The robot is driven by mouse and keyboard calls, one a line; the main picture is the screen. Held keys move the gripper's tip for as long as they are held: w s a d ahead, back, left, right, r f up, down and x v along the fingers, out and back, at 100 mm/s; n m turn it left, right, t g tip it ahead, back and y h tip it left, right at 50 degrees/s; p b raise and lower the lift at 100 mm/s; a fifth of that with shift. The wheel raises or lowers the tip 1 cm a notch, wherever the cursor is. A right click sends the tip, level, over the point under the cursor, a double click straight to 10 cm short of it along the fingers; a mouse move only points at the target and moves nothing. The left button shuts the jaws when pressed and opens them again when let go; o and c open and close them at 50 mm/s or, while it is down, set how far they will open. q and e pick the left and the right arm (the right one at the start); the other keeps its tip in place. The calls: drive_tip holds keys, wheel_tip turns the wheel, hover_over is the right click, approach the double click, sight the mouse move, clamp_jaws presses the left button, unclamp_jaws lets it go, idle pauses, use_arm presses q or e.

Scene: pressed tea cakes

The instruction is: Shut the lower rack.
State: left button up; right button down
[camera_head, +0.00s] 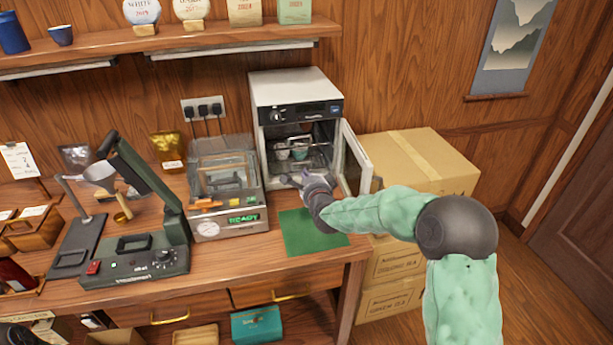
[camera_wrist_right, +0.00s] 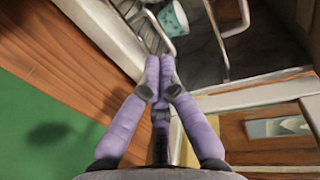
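A white cabinet (camera_head: 295,88) with a dark front panel stands at the back right of the bench. Its door (camera_head: 352,158) is open to the right. Inside, patterned cups (camera_head: 300,150) stand at a wire rack. My right gripper (camera_head: 298,181) is at the cabinet's lower front opening and covers part of it, so how far the lower rack sticks out is unclear. In the right wrist view, the purple fingers (camera_wrist_right: 160,77) come together with no object between them. Their tips are close to the wire rack (camera_wrist_right: 152,38); contact is unclear. A teal-patterned cup (camera_wrist_right: 173,17) shows beyond.
A green mat (camera_head: 312,232) lies on the bench in front of the cabinet. A clear-lidded machine (camera_head: 228,190) reading READY stands close to its left. Cardboard boxes (camera_head: 425,160) are stacked at the right, behind my right arm. A dark green press (camera_head: 140,258) is farther left.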

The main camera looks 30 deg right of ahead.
drive_tip(key=p+v, duration=0.2)
drive_tip(key=v, duration=0.6)
drive_tip(key=shift+f, duration=0.15)
